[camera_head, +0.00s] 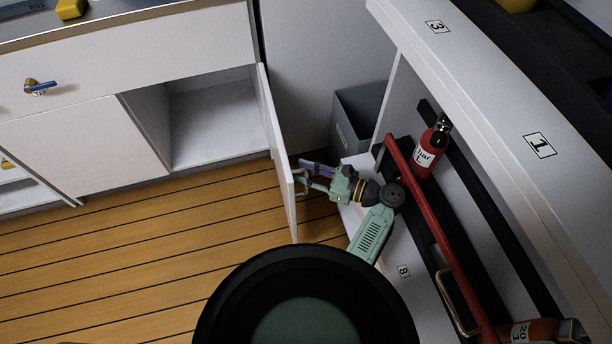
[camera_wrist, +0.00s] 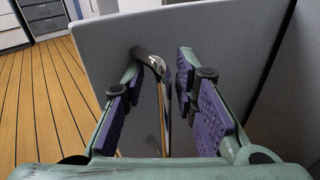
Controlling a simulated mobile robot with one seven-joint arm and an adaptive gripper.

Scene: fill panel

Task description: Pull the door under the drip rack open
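A white cabinet door (camera_head: 277,150) stands swung out from the counter at the left, roughly square to its front. The cabinet's open compartment (camera_head: 218,122) looks empty in the part that shows. My gripper (camera_head: 311,178) is at the door's outer face, on its right side. In the wrist view the door's panel (camera_wrist: 107,45) is ahead, with a chrome bar handle (camera_wrist: 160,68) on it. The handle lies between my two purple-padded fingers (camera_wrist: 158,98), which are apart, with gaps showing beside the handle. I cannot make out a drip rack.
A grey bin (camera_head: 347,125) stands behind my gripper. To the right are a white counter (camera_head: 480,105), a red rail (camera_head: 425,215) and a fire extinguisher (camera_head: 431,150), close to my arm. The wooden floor (camera_head: 150,255) left of the door is clear.

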